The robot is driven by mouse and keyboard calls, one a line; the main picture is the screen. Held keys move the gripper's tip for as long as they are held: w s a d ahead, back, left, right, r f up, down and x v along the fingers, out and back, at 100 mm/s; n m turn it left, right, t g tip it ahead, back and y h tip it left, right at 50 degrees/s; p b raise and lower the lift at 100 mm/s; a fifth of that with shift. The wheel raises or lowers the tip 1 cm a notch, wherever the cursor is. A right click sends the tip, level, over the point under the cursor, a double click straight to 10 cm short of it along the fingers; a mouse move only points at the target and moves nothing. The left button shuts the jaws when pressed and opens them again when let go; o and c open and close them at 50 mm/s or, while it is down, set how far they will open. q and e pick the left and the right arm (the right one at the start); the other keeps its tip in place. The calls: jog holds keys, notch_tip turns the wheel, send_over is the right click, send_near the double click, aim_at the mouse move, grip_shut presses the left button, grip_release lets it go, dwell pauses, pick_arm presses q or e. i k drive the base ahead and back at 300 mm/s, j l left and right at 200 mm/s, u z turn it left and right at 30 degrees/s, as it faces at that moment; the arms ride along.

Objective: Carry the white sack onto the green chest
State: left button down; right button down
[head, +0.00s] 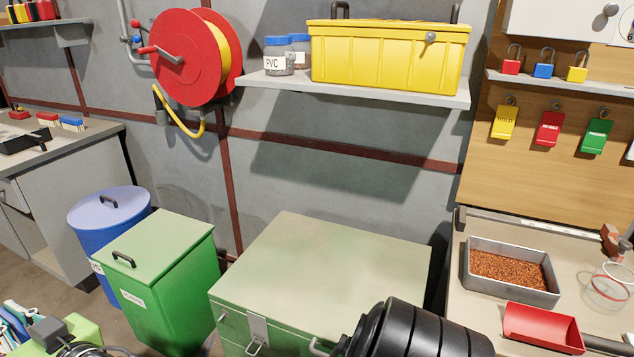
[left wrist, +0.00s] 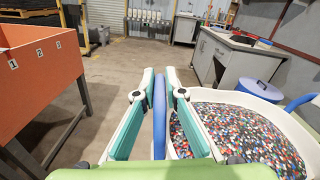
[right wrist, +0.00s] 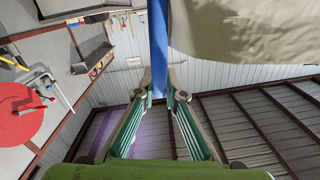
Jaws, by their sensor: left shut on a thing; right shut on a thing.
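The green chest (head: 320,262) stands low in the middle of the head view, its wide pale lid bare and its front latches showing. The white sack (left wrist: 258,97) shows in the left wrist view as an open white rim around many coloured pellets. My left gripper (left wrist: 160,85) is shut on one of its blue straps (left wrist: 160,120), beside the rim. My right gripper (right wrist: 164,85) is shut on another blue strap (right wrist: 158,45); a pale cloth-like surface next to it is probably the sack's side. The sack is out of the head view.
A green bin (head: 165,262) and a blue drum (head: 110,212) stand left of the chest. A bench with a grey tray (head: 480,285) and red scoop (head: 540,327) is at right. Above, a shelf (head: 370,92) holds a yellow box (head: 385,58). An orange bin (left wrist: 35,70) shows in the left wrist view.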

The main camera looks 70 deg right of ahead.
aim_at(330, 267)
jog(key=i+z, duration=0.4)
jog(key=i+j+z, duration=0.1)
jog(key=i+z, duration=0.55)
jog(key=z, duration=0.25)
jog(key=i+z, duration=0.2)
jog(key=z, duration=1.55)
